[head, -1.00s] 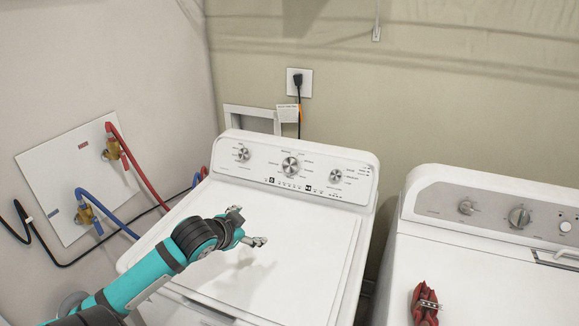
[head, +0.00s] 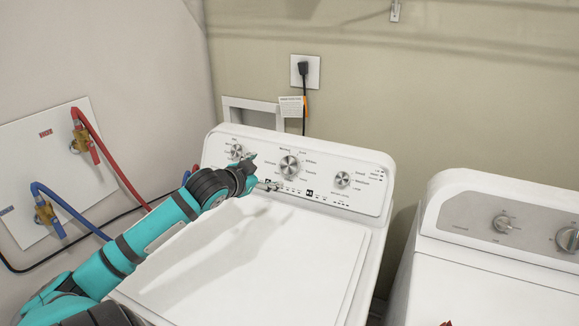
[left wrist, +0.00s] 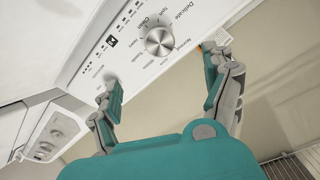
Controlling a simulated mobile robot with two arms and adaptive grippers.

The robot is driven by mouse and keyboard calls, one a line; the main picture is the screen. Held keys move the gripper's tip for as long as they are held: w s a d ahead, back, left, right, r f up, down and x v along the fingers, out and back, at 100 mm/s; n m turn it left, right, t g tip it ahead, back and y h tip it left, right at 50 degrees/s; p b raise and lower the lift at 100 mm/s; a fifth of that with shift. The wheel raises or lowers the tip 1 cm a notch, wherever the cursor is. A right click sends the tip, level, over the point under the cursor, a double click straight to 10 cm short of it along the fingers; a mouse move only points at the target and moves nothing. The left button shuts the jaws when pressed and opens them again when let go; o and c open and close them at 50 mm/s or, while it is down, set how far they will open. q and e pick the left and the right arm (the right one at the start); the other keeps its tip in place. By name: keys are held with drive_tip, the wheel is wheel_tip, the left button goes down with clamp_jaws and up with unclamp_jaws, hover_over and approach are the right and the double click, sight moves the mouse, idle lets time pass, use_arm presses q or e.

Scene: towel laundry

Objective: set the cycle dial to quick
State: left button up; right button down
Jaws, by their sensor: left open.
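The cycle dial (head: 289,166) is the large silver knob in the middle of the white washer's sloped control panel (head: 365,190). In the left wrist view the dial (left wrist: 159,41) is ringed by printed labels, with "Delicate" and "Normal" legible; I cannot make out "quick" or the pointer's setting. My left gripper (head: 263,172) is open and empty, just left of the dial and in front of the panel. In the left wrist view its spread fingers (left wrist: 163,68) stand either side of the dial, apart from it.
Smaller knobs flank the dial, left (head: 236,151) and right (head: 342,180). The washer lid (head: 270,255) is shut and clear. A second white machine (head: 490,275) stands at the right. Red (head: 88,135) and blue (head: 75,218) hoses run along the left wall.

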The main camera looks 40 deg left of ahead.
use_arm(q)
approach(289, 165)
drive_tip(key=p+x, duration=0.2)
drive_tip(key=x, duration=0.6)
drive_tip(key=shift+w+a+f, duration=0.1)
drive_tip(key=shift+w, duration=0.35)
drive_tip(key=shift+f, duration=0.1)
drive_tip(key=c, duration=1.2)
use_arm(e)
drive_tip(key=shift+s+d+r, duration=0.1)
drive_tip(key=shift+s+r, duration=0.05)
drive_tip(key=shift+r, duration=0.4)
drive_tip(key=shift+s+d+r, duration=0.1)
drive_tip(key=shift+s+r, duration=0.05)
drive_tip(key=shift+r, duration=0.35)
use_arm(q)
drive_tip(key=shift+m, duration=0.3)
use_arm(e)
drive_tip(key=shift+r, duration=0.1)
